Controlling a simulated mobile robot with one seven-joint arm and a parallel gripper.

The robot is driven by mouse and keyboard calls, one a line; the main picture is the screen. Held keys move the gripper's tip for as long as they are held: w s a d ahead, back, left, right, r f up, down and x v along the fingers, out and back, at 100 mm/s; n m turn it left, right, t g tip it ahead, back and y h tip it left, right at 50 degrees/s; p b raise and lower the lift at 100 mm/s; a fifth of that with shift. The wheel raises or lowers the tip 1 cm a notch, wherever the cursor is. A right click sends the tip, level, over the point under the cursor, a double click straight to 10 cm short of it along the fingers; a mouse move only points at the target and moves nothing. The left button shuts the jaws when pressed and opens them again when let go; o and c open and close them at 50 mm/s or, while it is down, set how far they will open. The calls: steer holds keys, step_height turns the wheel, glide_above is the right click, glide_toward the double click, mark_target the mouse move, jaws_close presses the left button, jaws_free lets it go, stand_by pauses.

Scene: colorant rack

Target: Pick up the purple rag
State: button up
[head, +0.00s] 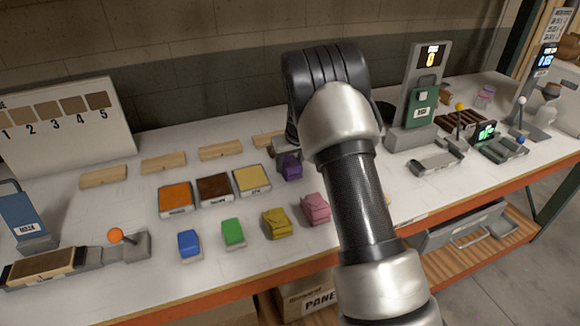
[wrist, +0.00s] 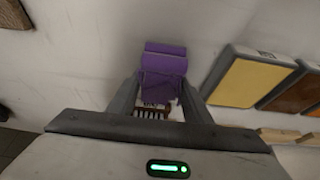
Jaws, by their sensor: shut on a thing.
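The purple rag (head: 291,169) is a small folded cloth at my gripper, to the right of the yellow tile in the head view. In the wrist view the purple rag (wrist: 164,72) sits between the two fingertips. My gripper (wrist: 158,92) is shut on it. In the head view my gripper (head: 287,150) points down at the rag, and my arm hides part of the table behind it. I cannot tell whether the rag touches the table or is just above it.
Pink (head: 315,208), yellow (head: 276,222), green (head: 233,232) and blue (head: 189,244) rags lie along the front of the white table (head: 105,215). Orange (head: 176,198), brown (head: 215,188) and yellow (head: 251,179) tiles lie behind them. Machines with levers stand at both ends.

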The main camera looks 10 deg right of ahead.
mark_target(289, 160)
step_height(289, 160, up, 10)
stand_by(0.5)
